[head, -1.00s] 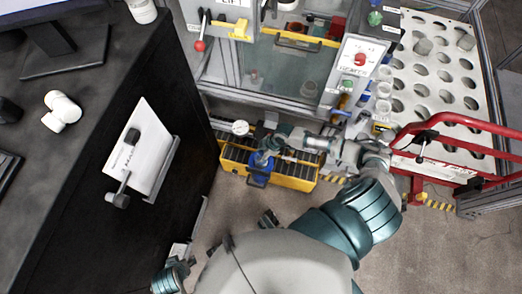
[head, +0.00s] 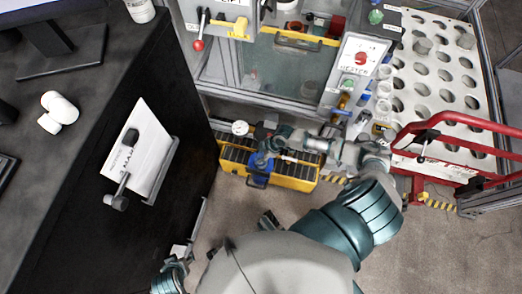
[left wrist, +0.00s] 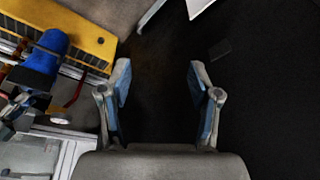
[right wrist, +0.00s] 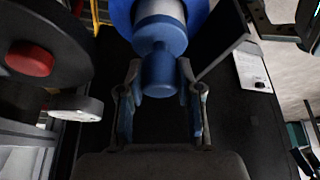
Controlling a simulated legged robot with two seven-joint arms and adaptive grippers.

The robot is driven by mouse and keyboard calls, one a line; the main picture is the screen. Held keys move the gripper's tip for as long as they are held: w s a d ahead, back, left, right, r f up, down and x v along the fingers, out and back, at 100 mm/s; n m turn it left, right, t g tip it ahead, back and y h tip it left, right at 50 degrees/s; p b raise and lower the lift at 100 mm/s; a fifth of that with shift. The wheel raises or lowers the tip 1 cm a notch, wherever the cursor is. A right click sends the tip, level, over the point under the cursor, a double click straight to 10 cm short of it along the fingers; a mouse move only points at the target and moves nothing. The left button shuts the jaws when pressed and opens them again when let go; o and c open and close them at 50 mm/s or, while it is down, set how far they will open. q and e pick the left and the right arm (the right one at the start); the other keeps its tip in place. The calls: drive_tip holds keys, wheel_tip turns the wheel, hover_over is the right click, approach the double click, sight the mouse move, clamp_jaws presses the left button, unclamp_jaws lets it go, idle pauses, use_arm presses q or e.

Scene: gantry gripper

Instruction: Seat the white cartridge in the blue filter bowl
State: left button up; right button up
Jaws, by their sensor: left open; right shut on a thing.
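The blue filter bowl (head: 257,180) is at the yellow-edged black rack in the head view. It also shows in the left wrist view (left wrist: 42,62), and its blue rim shows at the top of the right wrist view (right wrist: 120,14). The white cartridge (right wrist: 158,10) has a blue end piece (right wrist: 159,72) towards me. My right gripper (right wrist: 160,80) is shut on that end piece, and the white body lies inside the outline of the blue rim. How deep it sits is hidden. My left gripper (left wrist: 158,82) is open and empty, low at the left in the head view (head: 178,262).
The yellow-edged rack (head: 300,180) stands on the floor before the machine frame. A dark cabinet (head: 75,190) with a clipboard (head: 143,150) is at left. A red-railed cart (head: 455,120) and a perforated white board (head: 435,75) are at right.

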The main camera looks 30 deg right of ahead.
use_arm(q)
drive_tip(key=shift+w+d, duration=0.1)
drive_tip(key=shift+w, duration=0.1)
use_arm(e)
drive_tip(key=shift+f, duration=0.1)
use_arm(q)
drive_tip(key=shift+w+d+r+t+b, duration=0.15)
drive_tip(key=shift+w+t+b, duration=0.2)
drive_tip(key=shift+w, duration=0.25)
use_arm(e)
drive_tip(key=shift+f, duration=0.35)
use_arm(q)
drive_tip(key=shift+w+d+r+t+h+b, duration=0.2)
drive_tip(key=shift+w+t, duration=0.2)
drive_tip(key=shift+w, duration=0.2)
drive_tip(key=shift+w+d+r+t+h+b, duration=0.1)
drive_tip(key=shift+w+d+r+t+b, duration=0.1)
drive_tip(key=shift+w+t, duration=0.25)
use_arm(e)
drive_tip(key=shift+f, duration=0.6)
